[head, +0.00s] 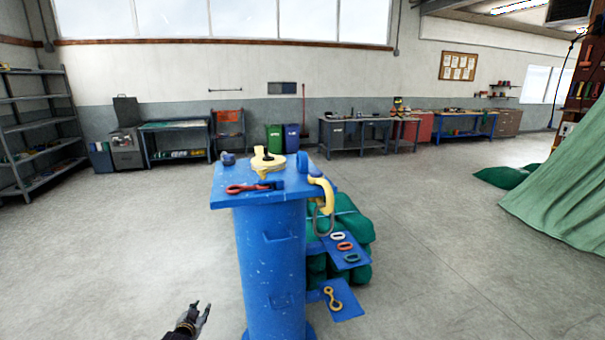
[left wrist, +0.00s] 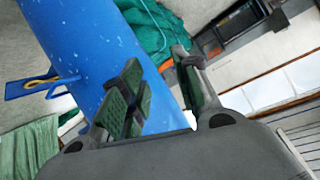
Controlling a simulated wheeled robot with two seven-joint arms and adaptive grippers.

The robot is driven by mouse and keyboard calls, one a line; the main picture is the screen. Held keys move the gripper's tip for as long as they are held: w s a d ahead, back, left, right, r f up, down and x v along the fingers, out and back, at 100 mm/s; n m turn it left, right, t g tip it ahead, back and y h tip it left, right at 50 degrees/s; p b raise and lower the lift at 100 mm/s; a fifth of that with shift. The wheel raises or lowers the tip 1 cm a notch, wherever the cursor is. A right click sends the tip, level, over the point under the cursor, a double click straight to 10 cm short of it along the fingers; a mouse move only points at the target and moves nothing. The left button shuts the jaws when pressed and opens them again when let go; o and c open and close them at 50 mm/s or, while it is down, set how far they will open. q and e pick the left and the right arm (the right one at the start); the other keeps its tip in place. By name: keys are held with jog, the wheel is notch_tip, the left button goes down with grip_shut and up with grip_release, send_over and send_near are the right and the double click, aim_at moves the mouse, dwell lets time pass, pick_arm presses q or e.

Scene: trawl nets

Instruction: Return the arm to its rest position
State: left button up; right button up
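My left gripper (head: 202,312) is low in the head view, left of the blue pedestal's column and apart from it. In the left wrist view its two fingers (left wrist: 160,92) stand apart with nothing between them, so it is open and empty. The blue column (left wrist: 95,50) shows behind the fingers there. My right gripper is in neither view.
The blue pedestal (head: 270,260) stands close ahead, with a red-handled tool (head: 248,188) and a yellow fitting (head: 266,160) on top. Small side plates hold rings (head: 344,246) and a yellow link (head: 332,298). Green netting (head: 355,225) is behind. Floor (head: 110,250) at left is clear.

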pick_arm(q)
jog(key=s+d+f+g+b, duration=0.3)
jog(key=s+f+g, duration=0.3)
jog(key=s+f, duration=2.45)
jog(key=s+d+f+g, duration=0.1)
jog(key=s+f, duration=0.4)
jog(key=s, duration=0.6)
jog(key=s+f+g+b, duration=0.1)
jog(key=s+f+g, duration=0.1)
jog(key=s+f, duration=0.4)
jog(key=s+d+f+g+b, duration=0.1)
jog(key=s+f, duration=0.4)
jog(key=s, duration=1.1)
jog(key=shift+s+d+f+g, duration=0.15)
jog(key=shift+d+f+g, duration=0.15)
jog(key=shift+g, duration=0.5)
